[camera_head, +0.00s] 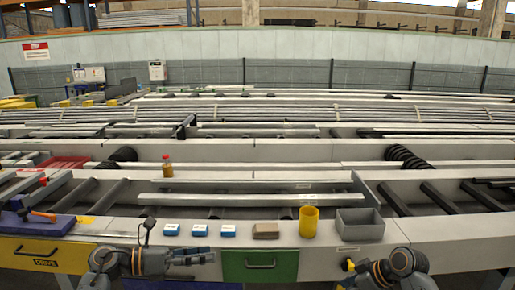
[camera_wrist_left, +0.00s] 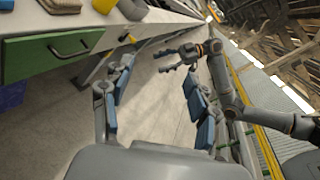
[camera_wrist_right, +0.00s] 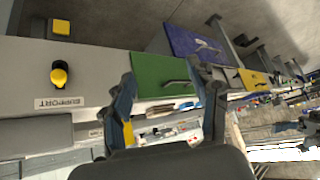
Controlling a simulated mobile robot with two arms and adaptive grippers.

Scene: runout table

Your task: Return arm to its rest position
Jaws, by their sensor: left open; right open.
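My left gripper (camera_head: 192,257) is at the front of the table, left of the green drawer (camera_head: 259,265). In the left wrist view its jaws (camera_wrist_left: 160,66) are apart, with nothing between them. My right arm (camera_head: 390,270) is low at the front right in the head view, where its fingers are hard to make out. In the right wrist view the right gripper (camera_wrist_right: 164,72) is open and empty, with the green drawer front (camera_wrist_right: 163,76) behind its fingers. The right gripper also shows in the left wrist view (camera_wrist_left: 172,62), with its fingers apart.
On the table edge are several small blue-and-white boxes (camera_head: 200,230), a brown block (camera_head: 266,230), a yellow cup (camera_head: 308,221) and a grey bin (camera_head: 360,223). A small bottle (camera_head: 168,168) stands farther back. A yellow drawer (camera_head: 45,254) is at left. Floor (camera_wrist_left: 155,110) lies before the table.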

